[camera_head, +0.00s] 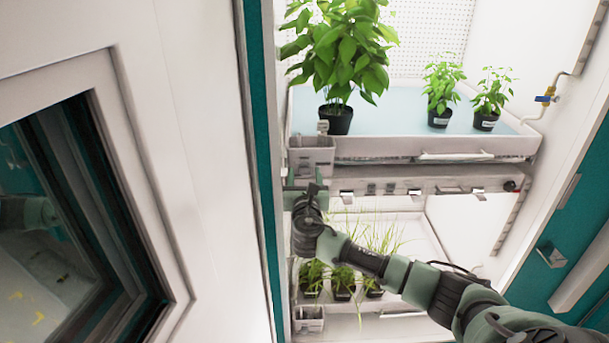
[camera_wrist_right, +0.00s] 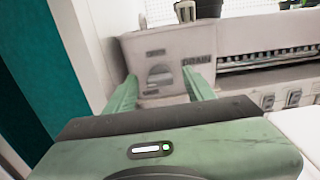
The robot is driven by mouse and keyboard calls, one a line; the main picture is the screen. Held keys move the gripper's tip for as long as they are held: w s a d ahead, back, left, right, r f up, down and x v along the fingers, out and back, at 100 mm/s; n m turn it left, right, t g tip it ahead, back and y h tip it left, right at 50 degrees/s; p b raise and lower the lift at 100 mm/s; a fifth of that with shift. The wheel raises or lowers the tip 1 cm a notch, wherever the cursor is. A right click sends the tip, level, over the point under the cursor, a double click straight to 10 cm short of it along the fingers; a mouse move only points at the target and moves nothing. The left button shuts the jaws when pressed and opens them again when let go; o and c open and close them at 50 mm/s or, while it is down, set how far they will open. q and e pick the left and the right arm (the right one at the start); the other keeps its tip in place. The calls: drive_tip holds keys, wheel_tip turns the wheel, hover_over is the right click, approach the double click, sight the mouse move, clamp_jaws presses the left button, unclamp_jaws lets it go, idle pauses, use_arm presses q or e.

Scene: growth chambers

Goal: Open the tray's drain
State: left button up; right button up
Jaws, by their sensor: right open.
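The upper tray (camera_head: 430,148) is a wide white basin with pale blue water, on the chamber's upper shelf. A grey drain box (camera_head: 311,155) is at its front left corner. In the right wrist view the drain box (camera_wrist_right: 188,48) carries the word DRAIN and a rounded, light grey fitting (camera_wrist_right: 160,75) on its face. My right gripper (camera_head: 303,183) is just below and in front of the box. In the wrist view its open green fingers (camera_wrist_right: 162,88) stand on either side of the fitting, with nothing held. Whether they touch the box is unclear. My left gripper is not in view.
Several potted plants stand in the chamber, including a large leafy one (camera_head: 339,120) behind the box. A blue-handled valve (camera_head: 545,98) is on the right wall. The open door (camera_head: 200,150) stands close on the left. A lower tray (camera_head: 420,240) has grassy pots.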

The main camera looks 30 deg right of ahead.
clamp_jaws()
drive_tip(key=shift+f, duration=0.1)
drive_tip(key=m+b, duration=0.1)
drive_tip(key=m, duration=0.2)
drive_tip(key=shift+f+b, duration=0.1)
drive_tip(key=shift+b, duration=0.2)
drive_tip(key=m+b, duration=0.2)
drive_tip(key=m, duration=0.3)
drive_tip(key=shift+b, duration=0.3)
drive_tip(key=m+b, duration=0.2)
drive_tip(key=m, duration=0.3)
drive_tip(key=shift+s+f+m+b, duration=0.1)
drive_tip(key=shift+m+b, duration=0.25)
drive_tip(key=shift+m, duration=0.05)
drive_tip(key=shift+m+b, duration=0.85)
drive_tip(key=shift+m, duration=1.35)
